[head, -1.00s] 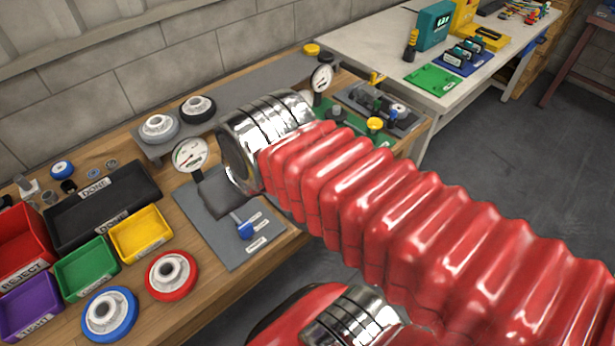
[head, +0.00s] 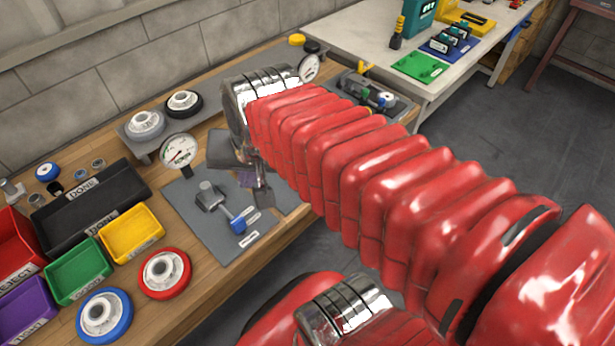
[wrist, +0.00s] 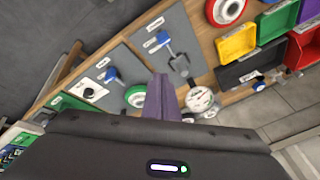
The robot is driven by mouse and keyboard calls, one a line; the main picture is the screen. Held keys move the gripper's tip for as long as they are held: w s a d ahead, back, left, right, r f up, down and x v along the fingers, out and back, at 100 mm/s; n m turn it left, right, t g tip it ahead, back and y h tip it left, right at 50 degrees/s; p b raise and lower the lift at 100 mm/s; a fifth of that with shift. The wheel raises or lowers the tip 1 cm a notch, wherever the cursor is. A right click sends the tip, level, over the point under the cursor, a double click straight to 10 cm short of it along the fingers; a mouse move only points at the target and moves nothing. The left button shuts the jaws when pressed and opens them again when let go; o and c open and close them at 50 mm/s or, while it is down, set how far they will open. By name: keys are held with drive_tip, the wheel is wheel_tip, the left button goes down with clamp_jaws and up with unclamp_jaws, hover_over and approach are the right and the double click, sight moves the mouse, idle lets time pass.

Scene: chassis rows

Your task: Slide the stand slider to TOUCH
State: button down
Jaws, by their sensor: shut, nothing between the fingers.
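The near stand is a grey plate (head: 215,225) with a dial gauge (head: 178,150) at its back left and a grey metal fixture (head: 208,195). Its slider has a blue knob (head: 238,225) beside two small white labels, too small to read. In the wrist view the blue knob (wrist: 162,37) lies at the end of a bar, beyond the fingers. My gripper (head: 262,195) is over the right part of this plate, right of the knob and apart from it. In the wrist view its purple-grey fingers (wrist: 164,98) are shut together and empty.
A second similar stand, with a blue knob (wrist: 112,74), lies left of the fingers in the wrist view. A red-rimmed wheel (head: 165,273), yellow bin (head: 132,234) and black DONE tray (head: 90,205) lie left of the near stand. The bench's front edge is close.

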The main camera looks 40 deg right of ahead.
drive_tip(key=s+d+f+m+g, duration=0.1)
drive_tip(key=d+f+m, duration=0.4)
drive_tip(key=d+m, duration=0.4)
drive_tip(key=s+d+f+m+g, duration=0.1)
drive_tip(key=d+f+m, duration=0.4)
drive_tip(key=d+m, duration=0.5)
drive_tip(key=s+m, duration=0.1)
drive_tip(key=m, duration=0.7)
drive_tip(key=shift+m, duration=0.3)
drive_tip(key=shift+a+f, duration=0.1)
drive_tip(key=shift+f, duration=0.05)
drive_tip(key=w+f, duration=0.1)
drive_tip(key=f, duration=0.2)
drive_tip(key=w+f, duration=0.2)
drive_tip(key=f, duration=0.1)
drive_tip(key=w+f, duration=0.2)
drive_tip(key=f, duration=0.1)
drive_tip(key=shift+w+f, duration=0.1)
drive_tip(key=shift+f, duration=0.15)
drive_tip(key=shift+w, duration=0.6)
